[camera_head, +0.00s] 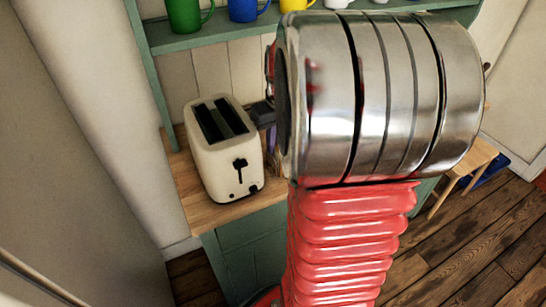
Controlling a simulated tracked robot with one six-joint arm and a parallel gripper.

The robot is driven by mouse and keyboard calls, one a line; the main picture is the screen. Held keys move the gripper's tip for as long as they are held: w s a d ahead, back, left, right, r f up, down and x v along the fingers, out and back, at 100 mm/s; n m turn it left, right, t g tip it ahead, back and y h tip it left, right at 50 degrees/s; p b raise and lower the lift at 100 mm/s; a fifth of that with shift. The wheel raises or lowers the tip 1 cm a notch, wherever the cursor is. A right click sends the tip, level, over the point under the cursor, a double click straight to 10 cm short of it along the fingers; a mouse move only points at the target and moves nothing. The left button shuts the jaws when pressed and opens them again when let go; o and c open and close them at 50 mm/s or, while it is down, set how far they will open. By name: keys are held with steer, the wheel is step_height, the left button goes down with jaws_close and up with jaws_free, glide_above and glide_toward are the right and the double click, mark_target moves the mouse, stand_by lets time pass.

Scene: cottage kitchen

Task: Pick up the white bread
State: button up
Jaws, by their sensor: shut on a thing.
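No white bread shows in this view; my arm covers a large part of the counter. A dark part of my gripper (262,112) shows just right of the cream toaster (222,160), near its upper right side. The rest of the gripper is hidden behind my arm's metal joint. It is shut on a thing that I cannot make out. The toaster stands upright on the wooden counter, with two dark slots on top and a black lever on its front. I see no bread standing out of the slots.
A green shelf (205,36) above holds a green mug (184,14), a blue mug (243,9), a yellow mug (295,4) and white ones. The wooden counter (190,188) tops a green cabinet (245,252). A wooden stool (478,155) stands at right. Open floor lies lower right.

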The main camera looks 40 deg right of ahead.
step_height(320, 180, up, 10)
steer(key=shift+r, duration=0.2)
stand_by(0.6)
stand_by(0.5)
